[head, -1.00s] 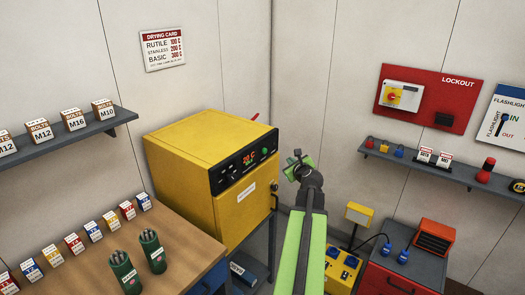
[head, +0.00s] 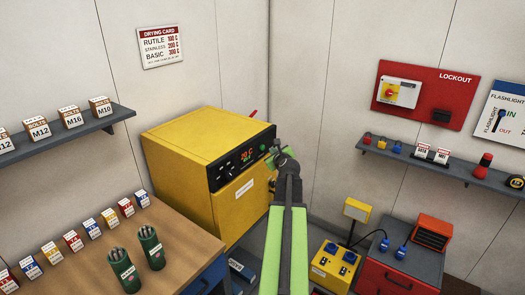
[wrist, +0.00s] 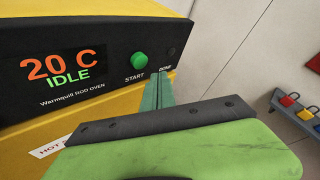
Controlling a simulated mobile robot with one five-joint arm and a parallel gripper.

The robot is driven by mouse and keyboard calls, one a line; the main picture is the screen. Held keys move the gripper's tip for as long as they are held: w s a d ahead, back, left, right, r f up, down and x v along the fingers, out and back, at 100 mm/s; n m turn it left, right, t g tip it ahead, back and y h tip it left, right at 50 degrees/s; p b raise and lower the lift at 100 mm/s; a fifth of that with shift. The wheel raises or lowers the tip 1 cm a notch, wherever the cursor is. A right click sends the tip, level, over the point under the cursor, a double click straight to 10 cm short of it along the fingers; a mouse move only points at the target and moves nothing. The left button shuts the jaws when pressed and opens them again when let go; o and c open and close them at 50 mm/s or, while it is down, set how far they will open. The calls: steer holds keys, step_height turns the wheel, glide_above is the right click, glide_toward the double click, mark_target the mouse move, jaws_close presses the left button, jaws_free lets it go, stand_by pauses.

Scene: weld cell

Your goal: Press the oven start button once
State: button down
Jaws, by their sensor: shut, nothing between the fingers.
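The yellow rod oven (head: 195,160) stands against the back wall with a black control panel (head: 225,168) on its front. In the wrist view the display (wrist: 62,68) reads 20 C and IDLE. The green start button (wrist: 139,60) is right of the display, above the word START; it also shows in the head view (head: 264,148). A dark indicator marked DONE (wrist: 171,51) is to its right. My gripper (wrist: 158,84) is shut and empty, its tips just below and right of the button in the picture. I cannot tell whether the tips touch the panel.
A workbench (head: 190,222) with small boxes and green rod canisters (head: 151,247) is at the left. A red lockout board (head: 425,95) and a shelf (head: 440,172) are on the right wall. A yellow power box (head: 334,267) and a red cabinet (head: 385,281) stand at the lower right.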

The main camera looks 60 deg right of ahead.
steer(key=shift+w, duration=0.7)
steer(key=shift+w, duration=0.1)
stand_by(1.5)
steer(key=shift+w, duration=0.3)
steer(key=shift+w, duration=0.6)
stand_by(0.6)
steer(key=shift+s, duration=1)
steer(key=shift+s, duration=0.1)
steer(key=shift+s, duration=2.4)
